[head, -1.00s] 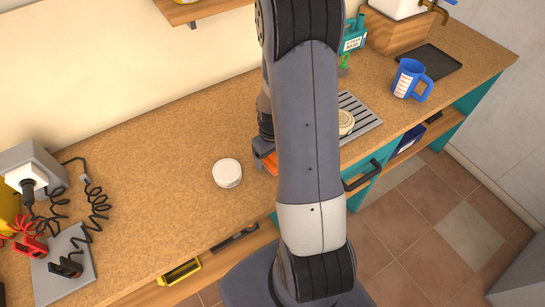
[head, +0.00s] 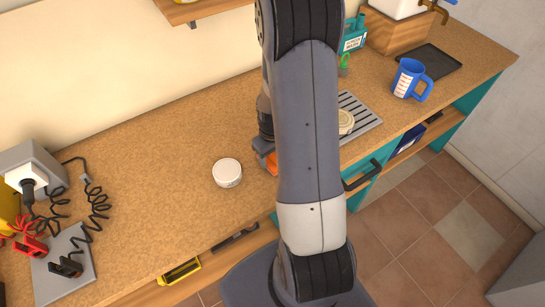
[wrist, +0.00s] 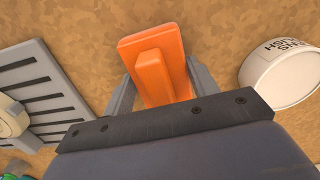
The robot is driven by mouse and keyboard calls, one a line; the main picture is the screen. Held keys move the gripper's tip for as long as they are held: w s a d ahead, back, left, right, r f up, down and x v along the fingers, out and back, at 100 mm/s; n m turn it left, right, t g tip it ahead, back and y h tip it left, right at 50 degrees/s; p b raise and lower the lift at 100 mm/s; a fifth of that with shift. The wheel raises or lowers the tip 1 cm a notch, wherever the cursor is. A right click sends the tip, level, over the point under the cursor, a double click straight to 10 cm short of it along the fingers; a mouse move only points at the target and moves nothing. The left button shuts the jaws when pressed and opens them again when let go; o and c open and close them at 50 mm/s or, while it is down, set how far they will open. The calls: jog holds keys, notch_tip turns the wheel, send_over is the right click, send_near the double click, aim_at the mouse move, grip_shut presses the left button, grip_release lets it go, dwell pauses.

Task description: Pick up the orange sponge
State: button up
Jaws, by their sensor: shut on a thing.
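The orange sponge (wrist: 152,50) is in the wrist view, a flat orange block with a raised bar along its top. My gripper (wrist: 160,84) is shut on it, with one grey finger on each side of the raised part. In the head view a small orange piece of the sponge (head: 271,163) shows beside my arm; the rest is hidden behind the arm. My gripper (head: 262,146) is mostly hidden there too. The sponge is at the worktop; I cannot tell whether it touches the surface.
A white round tin (head: 227,173) stands just left of the sponge. A slatted grey tray (head: 362,121) with a round item is to the right. A blue jug (head: 410,79) stands farther right. Wired tools (head: 66,262) lie at the left. The worktop between is clear.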

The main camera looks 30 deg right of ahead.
jog(key=shift+r, duration=0.1)
notch_tip(320, 180, up, 10)
jog(key=shift+f+b, duration=0.1)
jog(key=shift+b, duration=0.45)
